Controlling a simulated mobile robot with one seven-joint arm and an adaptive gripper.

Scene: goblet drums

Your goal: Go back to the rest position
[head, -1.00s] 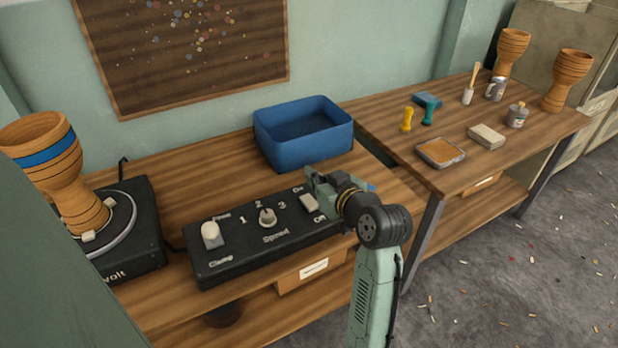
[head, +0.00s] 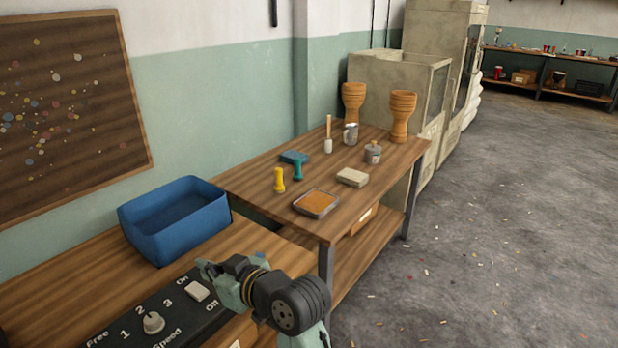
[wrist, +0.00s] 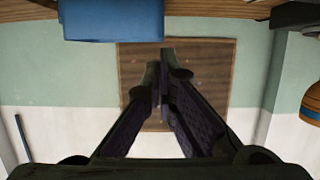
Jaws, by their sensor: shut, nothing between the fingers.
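My gripper (head: 206,268) is in the lower part of the head view, above the right end of the black control box (head: 140,318), near its On/Off switch (head: 197,291). In the wrist view the two dark fingers (wrist: 160,72) come together at their tips, with nothing between them. The wrist picture is upside down, with the blue tray (wrist: 110,22) at the top and the brown board (wrist: 190,60) beyond the fingers. Whether the gripper touches the box cannot be told.
The blue tray (head: 175,222) stands behind the box. A second table (head: 270,212) holds stampers, a sponge tray (head: 316,204), a block, cans and two goblet drums (head: 402,115). Open floor (head: 480,240) lies to the right. A blue-banded drum (wrist: 312,105) shows at the wrist view's right edge.

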